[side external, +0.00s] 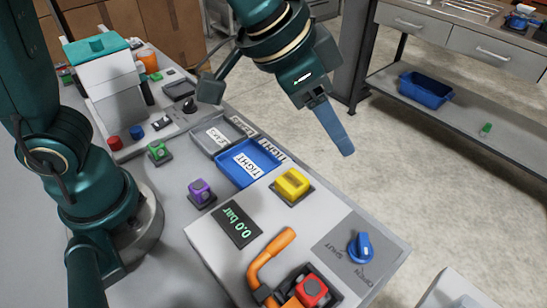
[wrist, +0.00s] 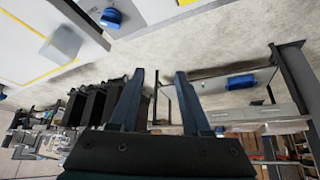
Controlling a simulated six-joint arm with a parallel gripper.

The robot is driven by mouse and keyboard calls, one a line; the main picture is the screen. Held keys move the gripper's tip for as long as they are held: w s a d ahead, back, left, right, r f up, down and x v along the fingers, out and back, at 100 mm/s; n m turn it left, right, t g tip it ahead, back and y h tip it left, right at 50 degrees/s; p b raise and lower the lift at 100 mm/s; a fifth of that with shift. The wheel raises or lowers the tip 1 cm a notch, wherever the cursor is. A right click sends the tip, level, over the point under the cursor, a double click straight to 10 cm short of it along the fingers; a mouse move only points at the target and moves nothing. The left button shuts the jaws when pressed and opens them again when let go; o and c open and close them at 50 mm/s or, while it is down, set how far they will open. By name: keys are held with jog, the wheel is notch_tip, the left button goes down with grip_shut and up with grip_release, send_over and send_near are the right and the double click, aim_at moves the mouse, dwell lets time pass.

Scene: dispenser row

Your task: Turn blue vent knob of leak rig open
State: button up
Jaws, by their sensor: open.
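The blue vent knob (side external: 361,248) sits on a grey plate at the right end of the leak rig (side external: 213,235), with SHUT and OPEN printed beside it. I cannot tell exactly which label its ridge points to. My gripper (side external: 342,145) is raised well above and behind the knob in the side view, apart from everything. Its fingers overlap there. In the wrist view my gripper (wrist: 160,73) has its two fingers spread with nothing between them.
The rig also carries an orange lever (side external: 271,258), a red block (side external: 311,289) in a dark clamp, a yellow block (side external: 292,184) and a 0.0 bar display (side external: 238,223). A blue TIGHT tray (side external: 222,172) and a grey tray (side external: 195,138) lie behind. Air around the knob is free.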

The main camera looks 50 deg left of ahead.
jog(key=s+a+n+y, duration=0.2)
jog(key=s+a, duration=0.3)
jog(key=a, duration=0.3)
jog(key=s+a+f+n+y, duration=0.1)
jog(key=s+a+n+y, duration=0.1)
jog(key=s+a+n, duration=0.3)
jog(key=shift+s+a+n, duration=0.3)
jog(key=shift+s+a, duration=0.3)
jog(key=shift+a, duration=1.25)
jog(key=shift+s+d+f+m+h, duration=0.1)
jog(key=shift+s+d+m+h, duration=0.1)
jog(key=shift+d+m, duration=0.15)
jog(key=shift+s+d+f+m+h, duration=0.1)
jog(key=shift+d+m+h, duration=0.1)
jog(key=shift+d+m, duration=0.15)
